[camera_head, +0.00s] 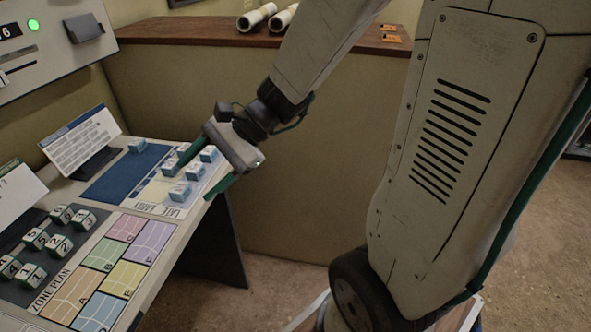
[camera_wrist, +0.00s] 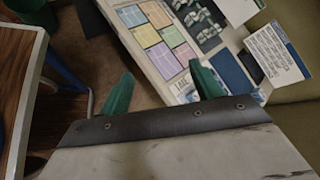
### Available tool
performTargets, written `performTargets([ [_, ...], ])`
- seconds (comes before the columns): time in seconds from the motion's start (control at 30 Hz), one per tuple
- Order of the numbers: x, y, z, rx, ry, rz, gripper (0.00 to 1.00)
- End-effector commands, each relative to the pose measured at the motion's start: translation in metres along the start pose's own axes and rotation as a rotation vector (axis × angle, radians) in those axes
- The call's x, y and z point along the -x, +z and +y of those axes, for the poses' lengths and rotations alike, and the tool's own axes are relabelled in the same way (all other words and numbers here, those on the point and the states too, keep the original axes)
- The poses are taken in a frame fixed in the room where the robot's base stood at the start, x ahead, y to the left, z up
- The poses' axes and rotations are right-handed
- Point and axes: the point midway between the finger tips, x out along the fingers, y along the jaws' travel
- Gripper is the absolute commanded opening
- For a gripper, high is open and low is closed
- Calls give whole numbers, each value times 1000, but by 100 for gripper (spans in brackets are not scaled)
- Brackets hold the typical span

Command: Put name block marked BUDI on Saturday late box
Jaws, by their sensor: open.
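Several pale blue name blocks stand on a white and cream chart (camera_head: 157,191) in the head view, among them a front one (camera_head: 180,190) and a rear one (camera_head: 208,154). One more block (camera_head: 138,145) stands at the back edge of a dark blue panel (camera_head: 120,175). The names are too small to read, so I cannot tell which is BUDI. The Saturday late box cannot be made out. My gripper (camera_head: 198,178) is open above the chart's right edge and partly covers it. In the wrist view its green fingers (camera_wrist: 160,72) are apart with nothing between them.
A coloured zone plan (camera_head: 103,262) and dark tray of numbered green-white blocks (camera_head: 43,243) lie at the left. A tilted text card (camera_head: 82,140) stands behind the blue panel. A wooden ledge (camera_head: 200,32) holds white rolls (camera_head: 257,17). Open floor lies right of the console.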

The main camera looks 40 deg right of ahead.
Motion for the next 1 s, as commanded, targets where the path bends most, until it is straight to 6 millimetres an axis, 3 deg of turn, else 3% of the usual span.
performTargets([
  [0.03,6,22,14,145,86,20,65],
  [0.13,23,47,48,404,272,70,65],
  [0.3,67,64,94,801,575,201,65],
  [0.4,95,64,111,971,721,286,65],
  [0.63,134,62,124,1151,901,408,65],
  [1.0,137,61,124,1163,918,419,65],
])
